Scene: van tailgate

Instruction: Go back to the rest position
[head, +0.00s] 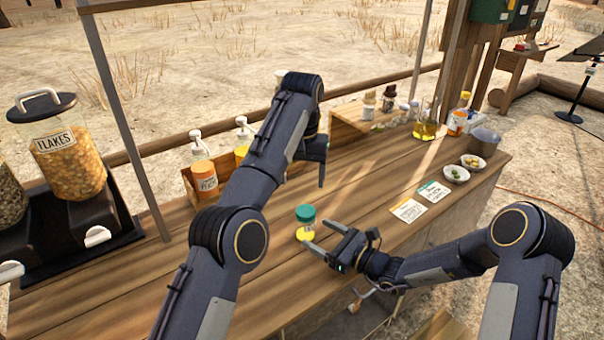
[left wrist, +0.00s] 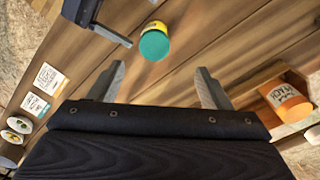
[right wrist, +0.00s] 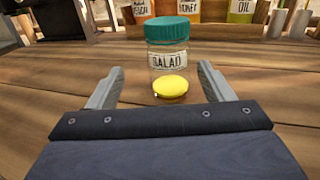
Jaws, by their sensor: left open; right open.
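A small clear jar with a teal lid and a "SALAD" label (right wrist: 168,62) stands upright on the wooden counter; it also shows in the head view (head: 306,216). A yellow round patch (right wrist: 170,87) is at its foot; I cannot tell whether it is inside or in front. My right gripper (head: 320,238) is open and low over the counter, its fingers pointing at the jar, with nothing gripped. My left gripper (head: 309,180) is open and empty above the counter, behind the jar in the head view. The jar's lid shows beyond its fingers in the left wrist view (left wrist: 154,45).
A flakes dispenser (head: 68,150) stands at the left. Pump bottles, including an orange one (head: 203,178), stand in a wooden box at the back. Two label cards (head: 408,210), small bowls (head: 456,174) and an oil bottle (head: 427,125) are on the right. Bare counter lies between.

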